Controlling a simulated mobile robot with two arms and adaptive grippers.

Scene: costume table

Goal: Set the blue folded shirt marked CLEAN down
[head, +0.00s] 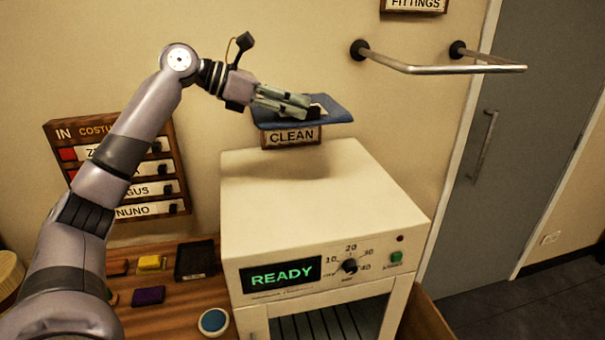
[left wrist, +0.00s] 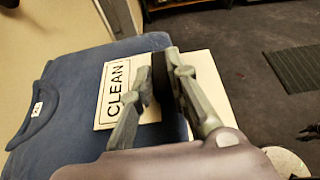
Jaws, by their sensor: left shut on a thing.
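The blue folded shirt (head: 338,110) is held up flat by my left gripper (head: 302,106), near the wall and above the back of the cream cabinet. In the left wrist view the shirt (left wrist: 75,100) shows its collar and a small white label, with a white card marked CLEAN (left wrist: 118,92) on top. The left gripper (left wrist: 165,75) is shut on a dark upright piece at the card, partly hidden by the fingers. A wood-framed CLEAN sign (head: 291,137) shows just below the shirt in the head view. The right gripper is not in view.
The cream cabinet (head: 310,190) has a bare top, a READY display (head: 280,275) and a dial. A metal rail (head: 450,69) sticks out at upper right. A name board (head: 125,170) hangs at left. Small items lie on the wooden table (head: 180,313).

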